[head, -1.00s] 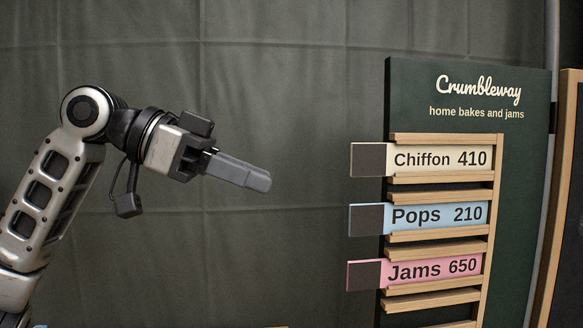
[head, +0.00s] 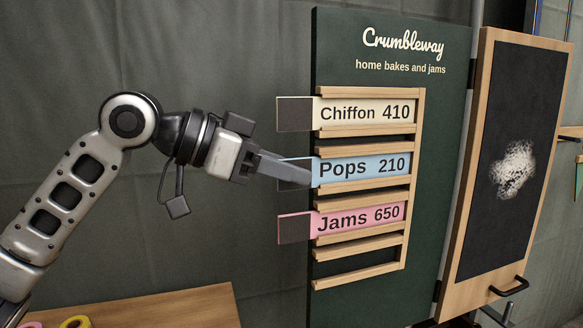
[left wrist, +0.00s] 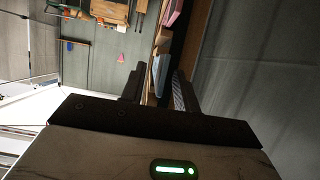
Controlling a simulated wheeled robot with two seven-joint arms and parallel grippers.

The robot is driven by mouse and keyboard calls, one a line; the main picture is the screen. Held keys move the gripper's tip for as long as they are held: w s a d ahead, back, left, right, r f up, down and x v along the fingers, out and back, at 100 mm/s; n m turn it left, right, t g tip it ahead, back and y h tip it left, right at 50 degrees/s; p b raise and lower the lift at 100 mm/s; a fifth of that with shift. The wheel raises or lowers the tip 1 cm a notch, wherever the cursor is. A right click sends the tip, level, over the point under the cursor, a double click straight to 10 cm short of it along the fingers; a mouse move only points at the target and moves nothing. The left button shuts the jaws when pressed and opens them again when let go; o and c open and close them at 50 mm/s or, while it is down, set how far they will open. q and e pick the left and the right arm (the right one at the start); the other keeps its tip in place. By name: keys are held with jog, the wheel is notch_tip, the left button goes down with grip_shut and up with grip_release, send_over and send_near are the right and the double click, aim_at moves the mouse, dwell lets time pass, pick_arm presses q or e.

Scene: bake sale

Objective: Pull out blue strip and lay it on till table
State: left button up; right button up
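The blue "Pops 210" strip (head: 363,167) sits in the middle slot of the green price board (head: 345,285). Its dark left end sticks out past the board and is mostly hidden behind my left gripper (head: 300,174). In the left wrist view the blue strip (left wrist: 158,72) shows between the two fingers, which stand apart with a gap. The left gripper looks open around the strip's end; I see no clear grip. A wooden table top (head: 165,308) shows at the lower left; I cannot tell if it is the till table. My right gripper is not in view.
A cream "Chiffon" strip (head: 365,113) sits above and a pink "Jams" strip (head: 360,217) below, both with dark ends sticking out. A framed chalkboard (head: 490,230) stands to the right. Tape-like rings (head: 75,322) lie on the table.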

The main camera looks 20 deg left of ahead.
pick_arm(q)
jog(key=shift+w+d+f, duration=0.2)
jog(key=shift+w+d, duration=0.1)
jog(key=shift+d, duration=0.15)
grip_shut()
jog(key=shift+s+a, duration=0.1)
